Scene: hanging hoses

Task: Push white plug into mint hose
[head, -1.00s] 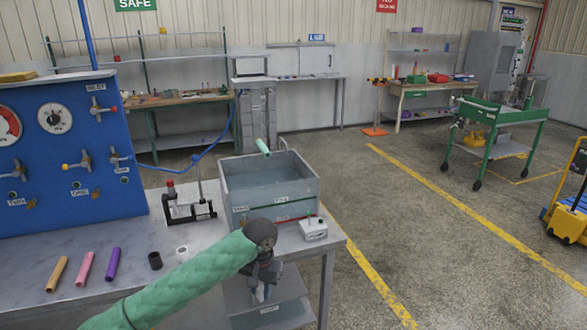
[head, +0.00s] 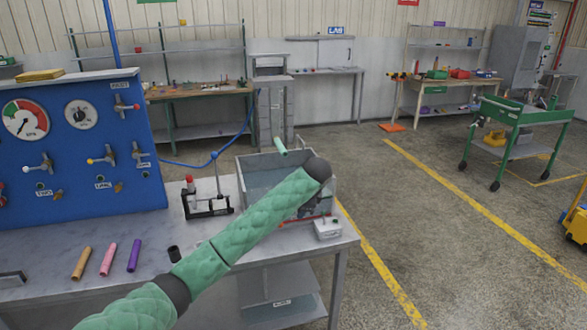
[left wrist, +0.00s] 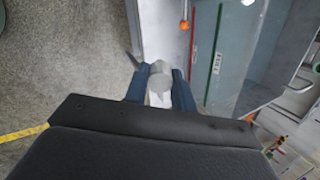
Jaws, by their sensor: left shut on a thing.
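The mint hose (head: 280,146) is a short green tube that shows above the open grey tank in the head view, tilted, its end toward me. I cannot make out its mount. My left gripper (head: 311,209) is mostly hidden behind my own green-sleeved arm, near the right side of the tank. In the left wrist view its fingers (left wrist: 160,80) are shut on a pale white plug (left wrist: 159,88), whose rounded end sticks out between them. The plug is apart from the mint hose. The mint hose does not show in the left wrist view. My right gripper is not in view.
The grey tank (head: 246,178) stands at the bench's right. A black clamp stand (head: 207,204) is left of it, a small white box (head: 327,228) in front. Orange (head: 81,263), pink (head: 108,258) and purple (head: 134,255) tubes lie at left by the blue panel (head: 100,185).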

